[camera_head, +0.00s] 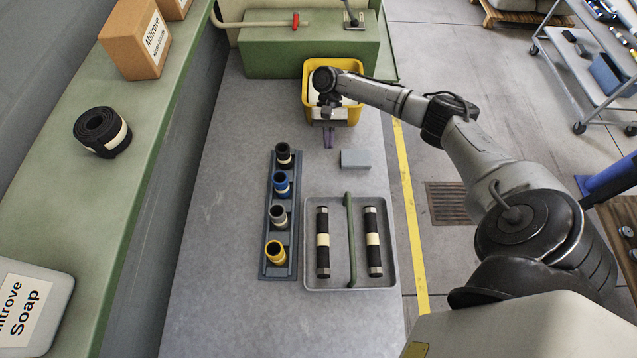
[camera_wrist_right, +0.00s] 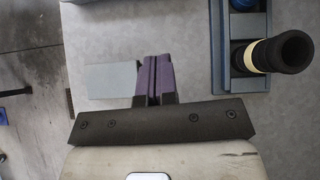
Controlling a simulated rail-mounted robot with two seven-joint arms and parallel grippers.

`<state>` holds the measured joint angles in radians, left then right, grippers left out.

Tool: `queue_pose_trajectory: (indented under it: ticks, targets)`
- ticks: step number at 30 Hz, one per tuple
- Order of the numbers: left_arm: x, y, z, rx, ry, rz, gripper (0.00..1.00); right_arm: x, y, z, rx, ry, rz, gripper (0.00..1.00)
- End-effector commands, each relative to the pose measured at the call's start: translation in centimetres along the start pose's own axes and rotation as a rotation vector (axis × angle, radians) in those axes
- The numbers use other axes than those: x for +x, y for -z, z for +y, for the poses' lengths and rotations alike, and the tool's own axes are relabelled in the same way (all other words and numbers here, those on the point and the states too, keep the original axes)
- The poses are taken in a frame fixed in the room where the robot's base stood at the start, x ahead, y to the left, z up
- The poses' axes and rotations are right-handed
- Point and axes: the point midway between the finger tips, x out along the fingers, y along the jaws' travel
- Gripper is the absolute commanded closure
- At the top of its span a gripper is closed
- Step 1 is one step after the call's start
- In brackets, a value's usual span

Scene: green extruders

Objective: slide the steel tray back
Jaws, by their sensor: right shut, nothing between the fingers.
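The steel tray (camera_head: 337,225) lies on the grey worktop at the near right in the head view. A green handle bar (camera_head: 350,238) runs lengthwise over its middle. Two black rollers with cream bands, a left one (camera_head: 322,242) and a right one (camera_head: 373,241), lie in it on either side of the bar. My right gripper (camera_head: 328,143) is beyond the tray, in front of the yellow bin, apart from the tray. Its purple fingers (camera_wrist_right: 153,80) are shut with nothing between them. My left gripper is not in view.
A blue-grey rack (camera_head: 265,235) with several ringed tubes stands left of the tray. The yellow bin (camera_head: 308,107) stands behind the gripper, before a green box (camera_head: 300,57). The worktop's left side is clear.

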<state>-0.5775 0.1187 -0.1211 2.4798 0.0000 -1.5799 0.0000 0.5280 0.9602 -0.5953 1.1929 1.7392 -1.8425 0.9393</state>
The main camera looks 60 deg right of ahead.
Motion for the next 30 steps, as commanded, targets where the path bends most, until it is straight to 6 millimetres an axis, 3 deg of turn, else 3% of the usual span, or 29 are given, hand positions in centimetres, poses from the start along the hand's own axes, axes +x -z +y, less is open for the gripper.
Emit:
queue_pose_trajectory:
  ticks: [8, 21, 30]
  targets:
    - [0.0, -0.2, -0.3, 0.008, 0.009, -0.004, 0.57, 1.3, 0.0, 0.0, 0.087, -0.006, 0.0, 1.0]
    - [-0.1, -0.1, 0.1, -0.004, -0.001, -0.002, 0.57, 9.3, 0.0, 0.1, 0.085, -0.007, 0.0, 1.0]
    - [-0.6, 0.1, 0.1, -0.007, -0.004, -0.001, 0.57, 12.1, -2.1, -0.1, 0.083, -0.007, 0.002, 1.0]
